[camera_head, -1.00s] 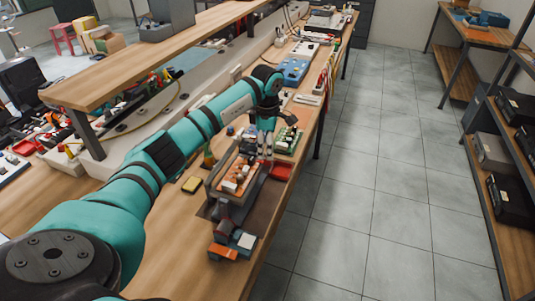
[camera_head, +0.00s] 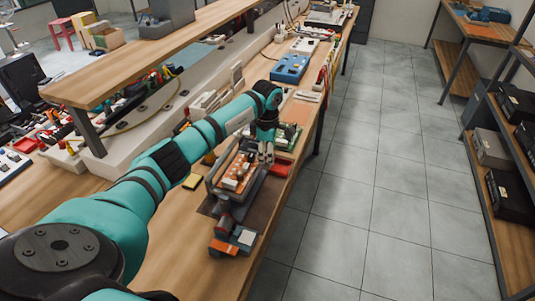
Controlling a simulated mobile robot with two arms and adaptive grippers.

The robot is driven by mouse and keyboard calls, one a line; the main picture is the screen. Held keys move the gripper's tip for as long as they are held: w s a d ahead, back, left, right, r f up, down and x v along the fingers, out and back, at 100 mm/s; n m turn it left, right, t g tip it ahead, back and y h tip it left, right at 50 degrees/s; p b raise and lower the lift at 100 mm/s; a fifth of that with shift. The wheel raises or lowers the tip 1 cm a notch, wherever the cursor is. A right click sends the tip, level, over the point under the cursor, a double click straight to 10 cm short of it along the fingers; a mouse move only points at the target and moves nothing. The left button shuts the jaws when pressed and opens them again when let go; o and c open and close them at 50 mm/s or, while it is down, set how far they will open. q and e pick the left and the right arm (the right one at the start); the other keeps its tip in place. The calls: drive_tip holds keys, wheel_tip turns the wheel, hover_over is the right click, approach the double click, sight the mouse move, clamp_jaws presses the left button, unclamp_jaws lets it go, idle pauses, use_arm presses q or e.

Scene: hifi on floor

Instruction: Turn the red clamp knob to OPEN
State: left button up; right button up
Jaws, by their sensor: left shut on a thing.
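A clamp fixture with a dark frame and an orange board (camera_head: 238,172) lies on the wooden bench, left of the bench's front edge. My left arm reaches across the bench from the lower left. My left gripper (camera_head: 266,156) points down at the fixture's far end. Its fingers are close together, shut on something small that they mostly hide. I take it to be the red clamp knob, but its marking and turn position cannot be read. My right gripper is not in view.
A blue case (camera_head: 290,67) stands farther back. Tiled floor (camera_head: 375,180) to the right is clear.

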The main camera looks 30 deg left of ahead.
use_arm(q)
clamp_jaws()
drive_tip(key=n+b, duration=0.1)
drive_tip(key=n, duration=0.7)
drive_tip(key=shift+n, duration=0.3)
drive_tip(key=n, duration=0.8)
drive_tip(key=shift+w+n+g, duration=0.1)
drive_tip(key=shift+n+g, duration=0.2)
drive_tip(key=shift+n, duration=0.3)
